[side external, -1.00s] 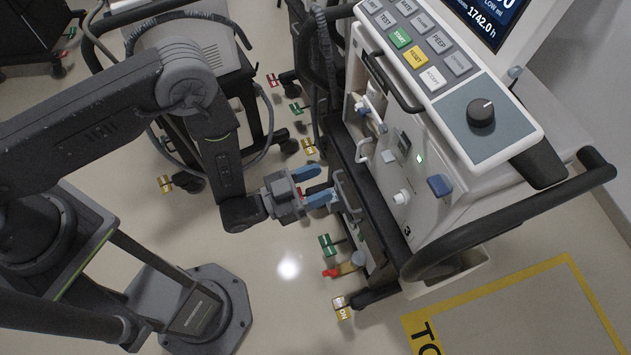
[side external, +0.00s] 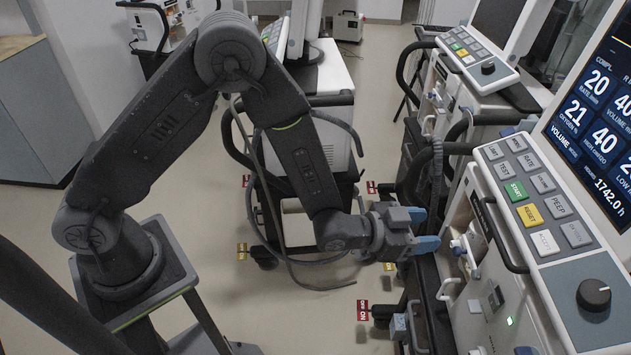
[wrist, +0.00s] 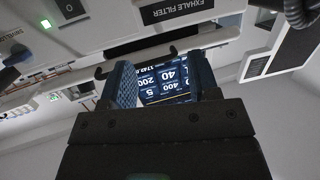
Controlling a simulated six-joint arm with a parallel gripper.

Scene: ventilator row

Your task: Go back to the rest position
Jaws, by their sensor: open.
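My gripper (side external: 427,229) is raised above the floor at the left side of the nearest ventilator (side external: 543,215), with its blue fingers pointing right toward the machine. In the wrist view, its two dark blue fingers (wrist: 163,82) stand apart and nothing shows held between them. A lit screen (wrist: 167,84) with white numbers shows beyond the gap between the fingers. I cannot tell the exact distance from the fingertips to the machine. My arm reaches up from its base and bends down to the gripper.
A second ventilator (side external: 484,52) stands behind the nearest one, and another machine (side external: 326,95) stands behind my arm. A hose (side external: 437,175) and loose cables (side external: 262,210) hang close to my gripper and forearm. Small coloured tags lie near the floor. Open floor (side external: 215,290) lies to the left.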

